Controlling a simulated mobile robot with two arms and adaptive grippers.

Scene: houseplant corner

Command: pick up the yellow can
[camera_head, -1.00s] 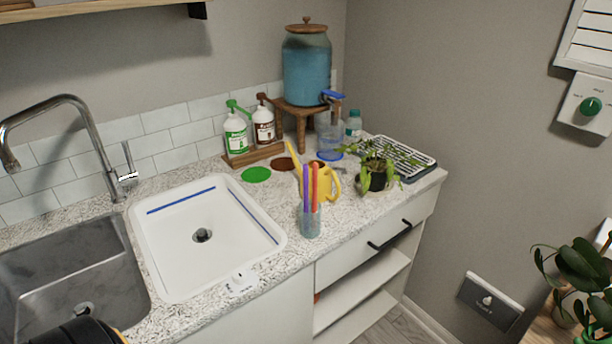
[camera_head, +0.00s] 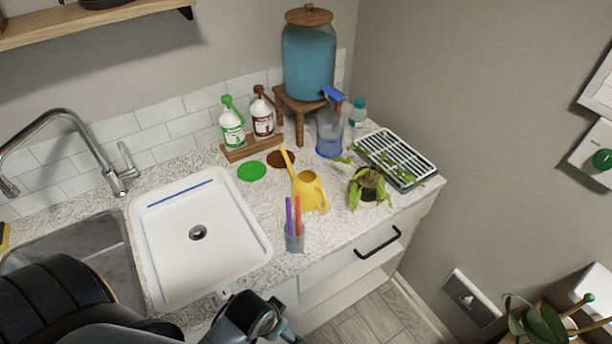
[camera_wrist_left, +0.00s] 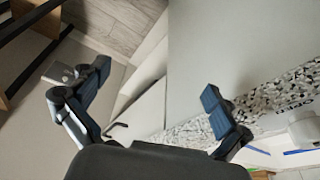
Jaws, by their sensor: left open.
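The yellow can (camera_head: 310,190) is a small watering can with a long spout. It stands upright on the speckled counter, behind a clear cup (camera_head: 294,238) holding a purple and an orange stick. My left gripper (camera_head: 262,322) is at the counter's front edge, below and left of the can and apart from it. In the left wrist view my left gripper (camera_wrist_left: 155,86) is open with nothing between its fingers. The can does not show in that view. My right gripper is not in view.
A white sink basin (camera_head: 160,225) lies left of the can. A potted plant (camera_head: 369,187) and a drying rack (camera_head: 412,165) stand to its right. A clear pitcher (camera_head: 330,135), two pump bottles and a blue dispenser (camera_head: 309,62) are behind. A drawer handle (camera_head: 378,244) sticks out in front.

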